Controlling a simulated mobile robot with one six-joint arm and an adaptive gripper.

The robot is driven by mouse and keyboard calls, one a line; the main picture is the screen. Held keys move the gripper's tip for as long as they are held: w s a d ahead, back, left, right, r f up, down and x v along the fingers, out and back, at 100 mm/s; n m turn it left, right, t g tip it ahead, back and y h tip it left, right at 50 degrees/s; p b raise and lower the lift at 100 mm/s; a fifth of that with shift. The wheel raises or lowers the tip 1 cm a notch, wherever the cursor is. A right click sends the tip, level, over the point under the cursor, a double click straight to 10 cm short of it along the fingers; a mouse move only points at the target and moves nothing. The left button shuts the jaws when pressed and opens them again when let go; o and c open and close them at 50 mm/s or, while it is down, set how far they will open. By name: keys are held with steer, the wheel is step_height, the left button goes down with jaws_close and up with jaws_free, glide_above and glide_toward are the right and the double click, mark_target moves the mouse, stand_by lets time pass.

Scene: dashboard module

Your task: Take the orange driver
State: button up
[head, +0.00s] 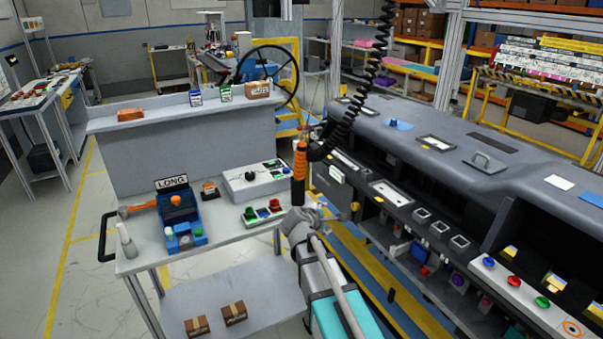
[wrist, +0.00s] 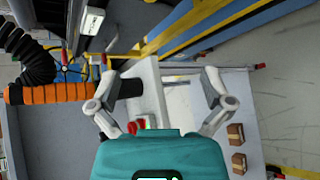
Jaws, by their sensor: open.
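The orange driver (head: 299,161) hangs upright from a black coiled cord, between the cart and the dashboard. Its black lower end shows just above my wrist in the head view. In the wrist view the driver (wrist: 62,94) comes in from the left, and the left finger covers part of it. Its black end shows just inside that finger. My gripper (wrist: 158,82) is open, with nothing held between its fingers. In the head view my gripper (head: 334,212) is small and partly hidden; I cannot tell whether it touches the driver.
A cart (head: 225,234) left of my arm carries a blue fixture (head: 180,222), a white button box (head: 255,180) and a small switch panel (head: 263,213). The dashboard module (head: 440,150) stands close on the right. Small cartons (head: 234,314) lie on the cart's lower shelf.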

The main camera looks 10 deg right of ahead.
steer(key=w+a+r+n+t+b, duration=0.25)
steer(key=w+a+n+t, duration=0.2)
steer(key=w+n, duration=0.3)
steer(key=n+t+y, duration=0.2)
steer(key=n+t, duration=0.1)
steer(key=n, duration=0.5)
glide_toward(298, 170)
steer(key=s, duration=0.1)
steer(key=shift+s+a, duration=0.15)
steer(key=shift+a, duration=0.25)
steer(key=x, duration=0.8)
steer(key=shift+w+d, duration=0.2)
steer(key=shift+w, duration=0.1)
steer(key=shift+b+x, duration=0.35)
steer(key=shift+x, duration=2.25)
steer(key=shift+s+d, duration=0.1)
